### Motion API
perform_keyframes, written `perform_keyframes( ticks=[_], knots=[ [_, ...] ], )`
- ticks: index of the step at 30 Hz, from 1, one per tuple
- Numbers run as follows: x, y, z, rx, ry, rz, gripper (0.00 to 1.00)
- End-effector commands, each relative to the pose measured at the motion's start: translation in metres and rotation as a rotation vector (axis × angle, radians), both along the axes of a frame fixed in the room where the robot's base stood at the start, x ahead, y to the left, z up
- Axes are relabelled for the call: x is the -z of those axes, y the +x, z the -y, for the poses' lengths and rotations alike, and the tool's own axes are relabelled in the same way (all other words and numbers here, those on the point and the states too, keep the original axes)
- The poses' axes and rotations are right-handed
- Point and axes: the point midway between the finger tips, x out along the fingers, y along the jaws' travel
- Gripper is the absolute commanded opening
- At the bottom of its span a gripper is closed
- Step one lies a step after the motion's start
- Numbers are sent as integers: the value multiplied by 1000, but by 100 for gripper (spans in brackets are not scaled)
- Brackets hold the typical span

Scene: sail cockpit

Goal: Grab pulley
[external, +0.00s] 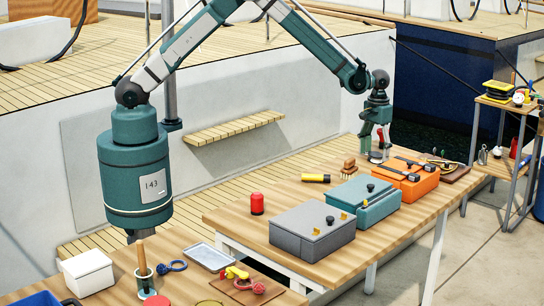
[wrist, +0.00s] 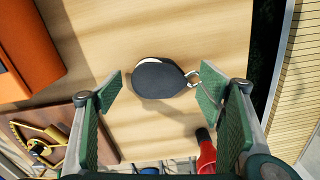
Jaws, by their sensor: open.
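The pulley (wrist: 160,79) is a black, rounded block with a metal shackle at its right end. It lies flat on the wooden table in the wrist view. My gripper (wrist: 163,93) is open, with one green finger pad on each side of the pulley and a gap to both. The pads do not touch it. In the external view my gripper (external: 375,150) points down over the far part of the table, behind the orange box. The pulley is hard to make out there.
An orange box (wrist: 25,45) stands at upper left in the wrist view. A red and black item (wrist: 206,152) lies near the right finger. Teal (external: 376,208) and grey (external: 300,243) boxes stand nearer the external camera.

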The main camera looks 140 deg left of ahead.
Motion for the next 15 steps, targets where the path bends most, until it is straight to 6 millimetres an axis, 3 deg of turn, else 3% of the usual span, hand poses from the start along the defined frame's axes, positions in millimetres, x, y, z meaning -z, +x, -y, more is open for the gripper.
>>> perform_keyframes(
  ticks=[15],
  knots=[
    [0, 0, 0, 0, 0, 0, 64]
  ],
)
